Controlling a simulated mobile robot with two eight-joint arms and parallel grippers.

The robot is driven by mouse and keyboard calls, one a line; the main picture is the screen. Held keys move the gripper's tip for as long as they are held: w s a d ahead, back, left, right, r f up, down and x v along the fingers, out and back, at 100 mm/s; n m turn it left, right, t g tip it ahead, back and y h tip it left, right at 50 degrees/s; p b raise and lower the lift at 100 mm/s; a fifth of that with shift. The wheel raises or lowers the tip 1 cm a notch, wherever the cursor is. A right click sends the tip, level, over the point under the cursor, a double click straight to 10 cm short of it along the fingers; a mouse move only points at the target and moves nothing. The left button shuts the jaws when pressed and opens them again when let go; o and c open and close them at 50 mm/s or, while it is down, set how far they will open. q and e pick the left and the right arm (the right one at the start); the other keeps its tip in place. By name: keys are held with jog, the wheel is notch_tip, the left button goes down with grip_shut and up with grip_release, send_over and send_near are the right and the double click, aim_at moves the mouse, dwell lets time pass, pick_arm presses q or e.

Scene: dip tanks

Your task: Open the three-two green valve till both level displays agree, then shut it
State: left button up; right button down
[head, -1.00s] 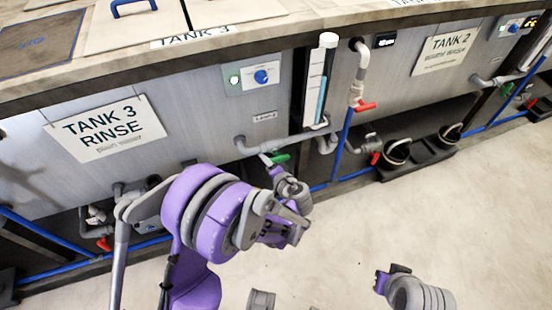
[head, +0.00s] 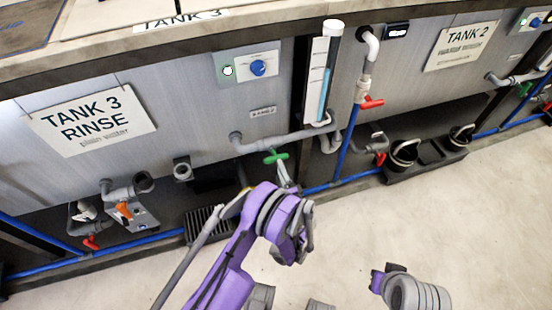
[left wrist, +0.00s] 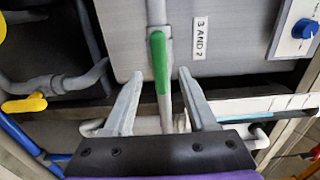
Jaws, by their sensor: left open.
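The green valve handle (head: 276,157) sits on the grey pipe under the "3 AND 2" label (head: 263,112). In the left wrist view the green handle (left wrist: 160,62) lies roughly in line with its pipe. My left gripper (head: 283,172) is close to the handle. Its open fingers (left wrist: 160,74) lie to either side of the handle's lower end in the left wrist view, with gaps on both sides. A level tube (head: 322,80) with blue liquid stands between the tanks. A small dark display (head: 397,31) is at its right, too small to read. My right gripper is not seen.
A red-handled valve (head: 371,102) on a white and blue pipe is right of the level tube. Black buckets (head: 405,152) stand below tank 2. Orange (head: 124,210) and red handles are low at the left.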

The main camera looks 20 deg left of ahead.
aim_at(276, 159)
pick_arm(q)
jog(key=shift+x, duration=2.8)
grip_shut()
